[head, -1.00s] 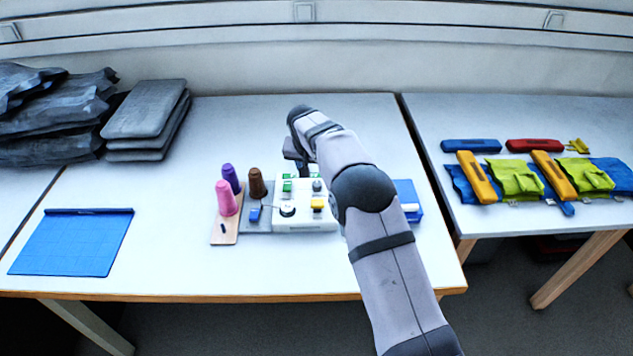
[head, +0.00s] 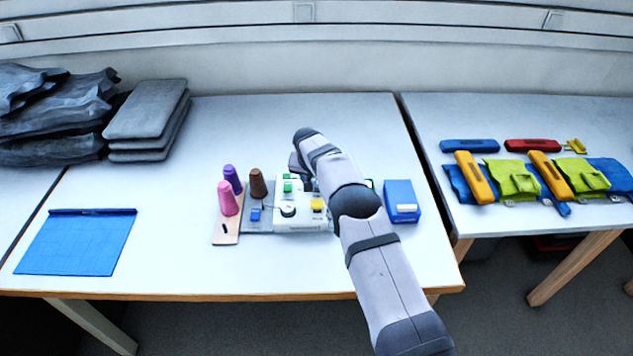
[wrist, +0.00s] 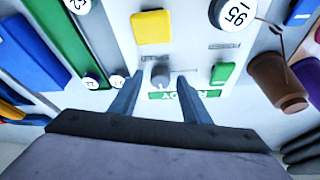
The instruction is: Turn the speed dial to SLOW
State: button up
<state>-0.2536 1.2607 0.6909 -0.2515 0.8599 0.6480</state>
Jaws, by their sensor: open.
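A white machine panel (head: 292,224) stands on the table, partly covered by my arm in the head view. In the wrist view, a small round grey knob (wrist: 160,76) sits on the panel (wrist: 190,45), beside a slot-like mark. I cannot read a SLOW label. My gripper (wrist: 157,84) is open, with one finger on each side of the grey knob and gaps visible. Whether the fingertips are down at knob height is unclear.
Thread cones in pink (head: 228,198), purple (head: 233,178) and brown (head: 258,184) stand left of the panel. A blue box (head: 402,203) stands to its right. A blue mat (head: 75,245) lies at left; the table between is clear.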

jog(key=c, duration=1)
jog(key=shift+c, duration=0.2)
jog(key=shift+n, duration=0.3)
jog(key=n+y+b, duration=0.1)
jog(key=n, duration=0.1)
jog(key=n+b, duration=0.1)
jog(key=n, duration=0.1)
jog(key=n+y+b, duration=0.1)
jog(key=shift+d+f+n+y, duration=0.1)
jog(key=shift+d+n+y, duration=0.2)
jog(key=shift+n, duration=0.1)
jog(key=n+y, duration=0.1)
jog(key=n, duration=0.1)
jog(key=shift+w+n+b, duration=0.1)
jog(key=shift+n+b, duration=0.2)
jog(key=shift+b, duration=0.1)
jog(key=shift+d+n+g+y, duration=0.1)
jog(key=shift+n+g+y, duration=0.3)
jog(key=shift+n, duration=1)
